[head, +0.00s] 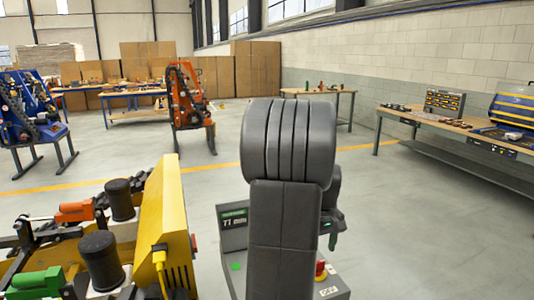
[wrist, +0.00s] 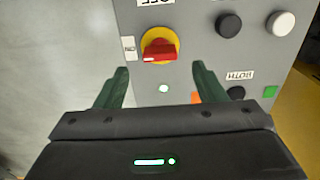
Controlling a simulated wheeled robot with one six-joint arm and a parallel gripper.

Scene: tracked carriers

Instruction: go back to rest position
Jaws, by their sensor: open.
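My gripper (wrist: 160,70) is open in the wrist view, with its two dark green fingers apart and nothing between them. Its fingers point at a grey control panel (wrist: 190,75). A red rotary switch (wrist: 158,50) on a yellow disc lies just beyond the gap between the fingertips; I cannot tell how far off it is. In the head view my dark arm stands in front of the control box (head: 235,262) and hides much of it. My gripper (head: 332,241) shows only in part at the arm's right side, above the red switch (head: 320,268).
The panel also bears a black button (wrist: 228,25), a white button (wrist: 281,23) and a lower black button (wrist: 236,93). A yellow fixture (head: 160,225) with clamps stands close at left. A workbench (head: 450,125) lines the right wall. Open floor (head: 420,220) lies at right.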

